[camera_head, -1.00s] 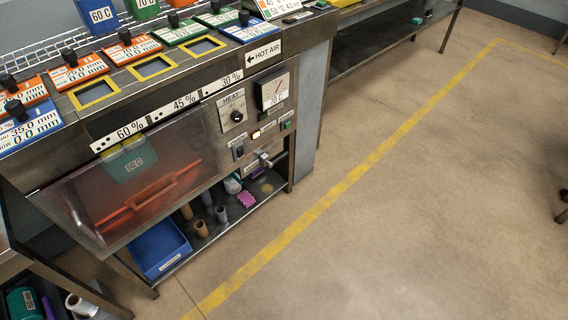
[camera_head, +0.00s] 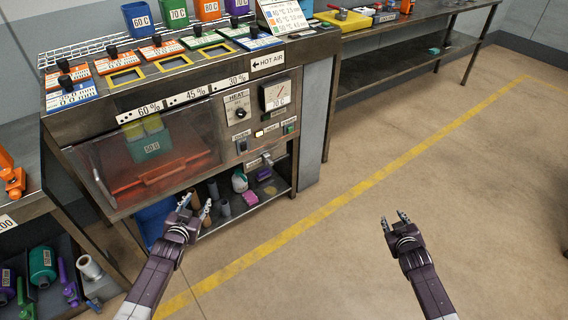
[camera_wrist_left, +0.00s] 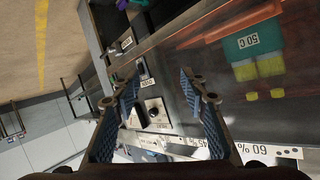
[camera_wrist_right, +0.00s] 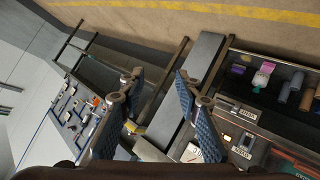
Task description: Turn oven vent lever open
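The oven (camera_head: 205,130) stands at left-centre in the head view, with a dark glass front and a control panel on its right. A small metallic lever (camera_head: 266,158) sits low on that panel, above the open shelf; its exact setting is too small to tell. My left gripper (camera_head: 194,207) is open and empty in front of the oven's lower shelf, left of and below the lever. Its spread fingers also show in the left wrist view (camera_wrist_left: 160,95). My right gripper (camera_head: 396,220) is open and empty over bare floor, well right of the oven; the right wrist view shows its fingers apart.
A heat dial (camera_head: 238,112), a gauge (camera_head: 276,95) and switches (camera_head: 242,146) share the panel. A side rack (camera_head: 95,285) stands at left. The floor (camera_head: 340,235) right of the oven is clear.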

